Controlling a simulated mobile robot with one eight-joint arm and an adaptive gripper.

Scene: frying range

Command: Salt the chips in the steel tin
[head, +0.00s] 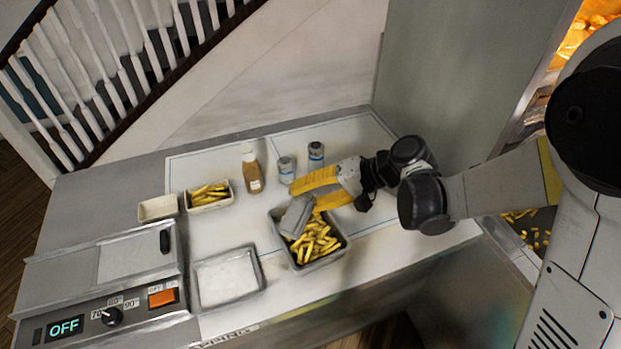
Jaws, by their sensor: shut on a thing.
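The steel tin (341,250) stands on the white worktop and is full of yellow chips (313,243). My gripper (304,198) has yellow fingers and is shut on a grey shaker (297,217). The shaker is tilted over the back left part of the tin and hides some of the chips. Its label and its open end cannot be made out. I cannot tell whether any salt is falling or lies on the chips.
Two grey shakers (287,168) (316,156) and a brown sauce bottle (252,170) stand behind the tin. A small tray of chips (210,206) and an empty tray (158,208) are at left. A larger empty tray (227,278) lies by the control panel (110,316).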

